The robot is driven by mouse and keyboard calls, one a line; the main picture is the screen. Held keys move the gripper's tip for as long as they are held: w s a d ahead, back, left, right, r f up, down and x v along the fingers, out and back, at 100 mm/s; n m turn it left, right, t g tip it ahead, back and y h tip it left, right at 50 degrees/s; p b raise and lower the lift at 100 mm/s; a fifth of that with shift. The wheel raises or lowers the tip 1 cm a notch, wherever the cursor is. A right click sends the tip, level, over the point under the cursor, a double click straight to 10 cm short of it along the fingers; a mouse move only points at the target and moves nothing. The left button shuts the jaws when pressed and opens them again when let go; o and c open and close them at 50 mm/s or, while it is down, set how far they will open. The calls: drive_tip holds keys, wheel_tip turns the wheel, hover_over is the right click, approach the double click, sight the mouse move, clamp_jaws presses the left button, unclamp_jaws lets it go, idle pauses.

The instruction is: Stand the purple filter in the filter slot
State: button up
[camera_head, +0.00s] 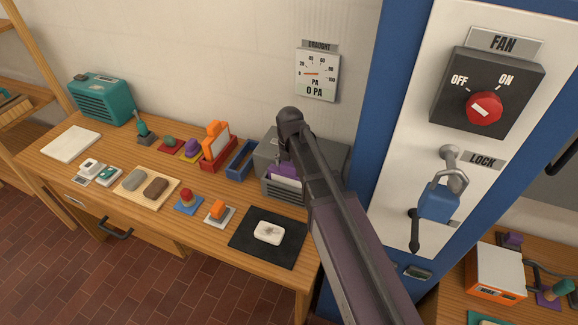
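The purple filter (285,169), a purple top with a white panel below, shows at the grey box (268,160) at the back right of the wooden bench. It looks upright, but my arm covers part of it and of the box. I cannot tell whether it sits in a slot of the box or stands before it. The filter slot cannot be told for certain; an empty blue holder (241,160) stands just left of the box. My gripper is not visible; only my dark arm shows, crossing in front of the box.
An orange filter (215,137) stands in a red holder (219,155). A black mat (252,250) with a white piece lies at the front right. Several small items on pads cover the bench. A blue post and white panel with a fan switch (484,108) and blue padlock (439,200) rise at right.

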drive_tip(key=shift+r, duration=0.15)
idle(0.3)
wheel_tip(320, 180, up, 12)
drive_tip(key=p, duration=1.2)
idle(1.0)
